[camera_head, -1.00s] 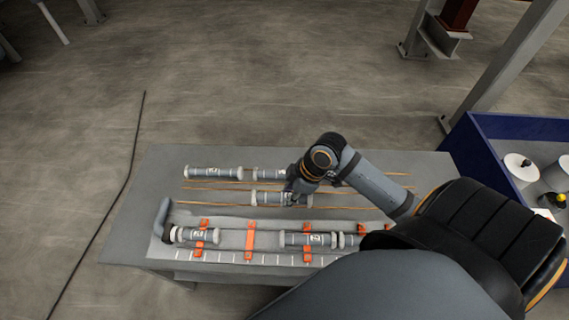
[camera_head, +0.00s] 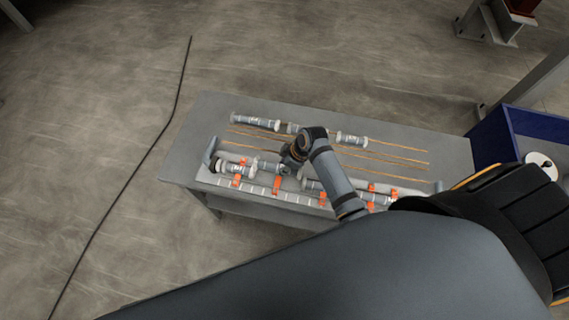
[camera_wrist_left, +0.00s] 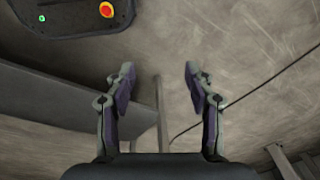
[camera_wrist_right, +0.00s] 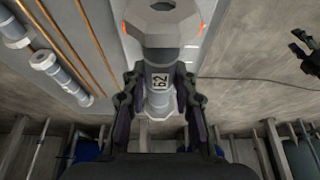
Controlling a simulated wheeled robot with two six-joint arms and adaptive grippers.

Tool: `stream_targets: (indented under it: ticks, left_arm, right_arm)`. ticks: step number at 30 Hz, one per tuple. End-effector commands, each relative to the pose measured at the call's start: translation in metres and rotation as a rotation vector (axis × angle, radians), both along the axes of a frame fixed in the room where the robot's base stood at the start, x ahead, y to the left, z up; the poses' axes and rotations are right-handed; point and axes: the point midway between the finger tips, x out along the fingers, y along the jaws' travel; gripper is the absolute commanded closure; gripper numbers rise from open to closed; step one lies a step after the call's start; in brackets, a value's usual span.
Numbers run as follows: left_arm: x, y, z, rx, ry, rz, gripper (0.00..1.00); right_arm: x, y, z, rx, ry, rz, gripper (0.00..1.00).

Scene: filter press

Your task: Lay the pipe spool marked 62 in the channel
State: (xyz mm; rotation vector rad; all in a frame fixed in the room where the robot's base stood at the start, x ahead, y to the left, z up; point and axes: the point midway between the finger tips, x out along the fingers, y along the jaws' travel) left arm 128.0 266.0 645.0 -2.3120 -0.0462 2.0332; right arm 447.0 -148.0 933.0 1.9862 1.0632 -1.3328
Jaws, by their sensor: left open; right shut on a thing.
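The pipe spool marked 62 (camera_wrist_right: 159,78) is a grey cylinder with pale flanged ends, held between the fingers of my right gripper (camera_wrist_right: 158,88) in the right wrist view. In the head view my right gripper (camera_head: 287,163) is over the left-middle part of the channel (camera_head: 222,150), hiding part of the held spool. I cannot tell whether this spool touches the channel floor. The channel is a grey trough with orange saddles, and other spools lie in it to the left (camera_head: 240,169) and right (camera_head: 312,185). My left gripper (camera_wrist_left: 158,72) is open and empty, away from the table.
A scale strip with ticks (camera_head: 250,188) runs along the front. A blue bin (camera_head: 530,125) stands to the right. A cable lies on the floor at left.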

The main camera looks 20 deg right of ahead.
Motion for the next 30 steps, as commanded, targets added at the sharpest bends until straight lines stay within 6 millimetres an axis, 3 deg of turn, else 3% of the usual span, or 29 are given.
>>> stream_targets:
  ticks: [4, 12, 19, 30]
  left_arm:
    - [-0.004, 0.004, -0.009, 0.004, 0.008, -0.001, 0.46]
    - [-0.031, 0.014, -0.032, 0.018, 0.048, -0.004, 0.46]
    - [-0.024, 0.013, -0.053, 0.016, 0.037, -0.004, 0.46]
    - [-0.017, 0.011, -0.059, 0.013, 0.026, -0.003, 0.46]
  right_arm:
    - [0.000, 0.000, -0.012, 0.001, 0.001, -0.001, 1.00]
    - [0.000, 0.000, -0.038, 0.001, -0.001, -0.001, 1.00]
    - [-0.001, 0.000, -0.057, 0.000, 0.000, -0.001, 1.00]
    - [0.000, 0.000, -0.081, 0.001, 0.000, -0.001, 1.00]
